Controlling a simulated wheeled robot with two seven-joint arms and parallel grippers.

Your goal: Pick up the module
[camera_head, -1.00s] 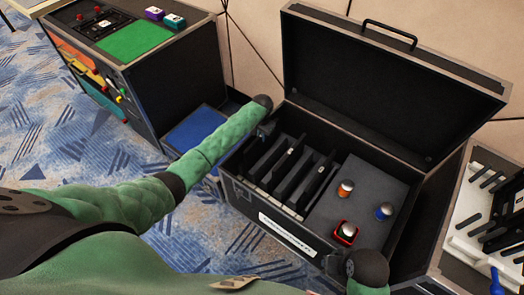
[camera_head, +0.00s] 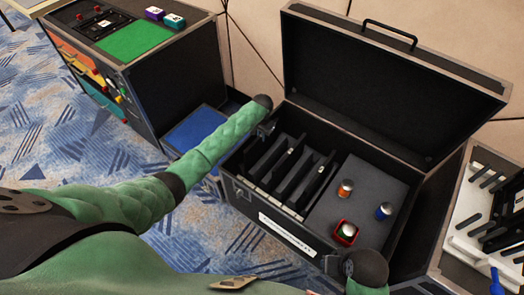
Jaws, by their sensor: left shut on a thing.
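Dark flat modules (camera_head: 292,165) stand upright side by side in the left half of an open black case (camera_head: 280,238). My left arm reaches in from the left. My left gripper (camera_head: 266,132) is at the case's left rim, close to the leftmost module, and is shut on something. The thing in its jaws is small and dark here, probably the leftmost module's upper end; the contact is not clear. My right gripper (camera_head: 333,266) is at the case's front right corner, partly hidden by its own dark wrist, so its jaws cannot be made out.
The raised lid (camera_head: 390,95) stands behind. A cart (camera_head: 160,95) is at left, a white rack (camera_head: 468,222) at right.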

